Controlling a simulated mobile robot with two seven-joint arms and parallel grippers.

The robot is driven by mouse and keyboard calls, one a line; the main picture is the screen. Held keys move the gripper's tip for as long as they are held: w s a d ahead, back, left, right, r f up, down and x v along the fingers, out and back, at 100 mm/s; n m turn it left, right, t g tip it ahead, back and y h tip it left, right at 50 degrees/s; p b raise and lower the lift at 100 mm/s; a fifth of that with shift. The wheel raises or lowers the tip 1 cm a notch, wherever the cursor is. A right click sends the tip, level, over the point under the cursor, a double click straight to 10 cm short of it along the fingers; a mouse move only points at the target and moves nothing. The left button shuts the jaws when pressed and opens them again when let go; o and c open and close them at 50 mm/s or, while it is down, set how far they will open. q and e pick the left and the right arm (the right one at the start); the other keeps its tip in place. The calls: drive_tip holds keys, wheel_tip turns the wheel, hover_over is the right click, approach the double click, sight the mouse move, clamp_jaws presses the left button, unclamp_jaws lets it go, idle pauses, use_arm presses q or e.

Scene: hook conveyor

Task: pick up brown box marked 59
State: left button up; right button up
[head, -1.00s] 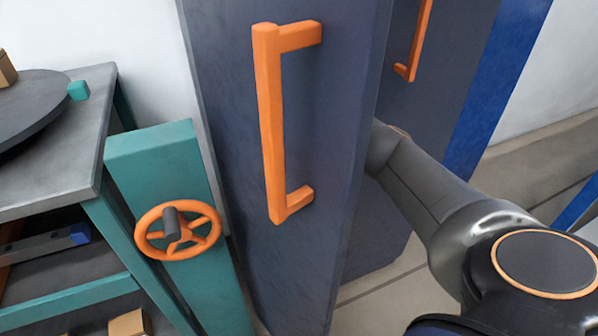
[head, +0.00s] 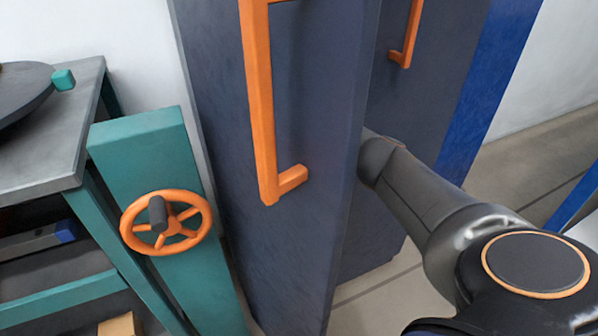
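No box with a readable 59 is in view. A plain tan-brown box (head: 118,327) shows in part at the bottom left, on the lower level of the workbench; no number can be read on it. My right arm comes in from the lower right and reaches behind the dark blue-grey door (head: 300,110). Its gripper is hidden behind that door. My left gripper is not in the picture.
The door has a long orange handle (head: 262,110) and fills the middle. A teal post with an orange handwheel (head: 166,222) stands left of it. A grey-topped workbench (head: 60,140) with a round dark disc (head: 22,85) is at the left. Floor shows at the right.

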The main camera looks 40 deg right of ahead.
drive_tip(key=c, duration=1.1)
drive_tip(key=shift+r, duration=0.2)
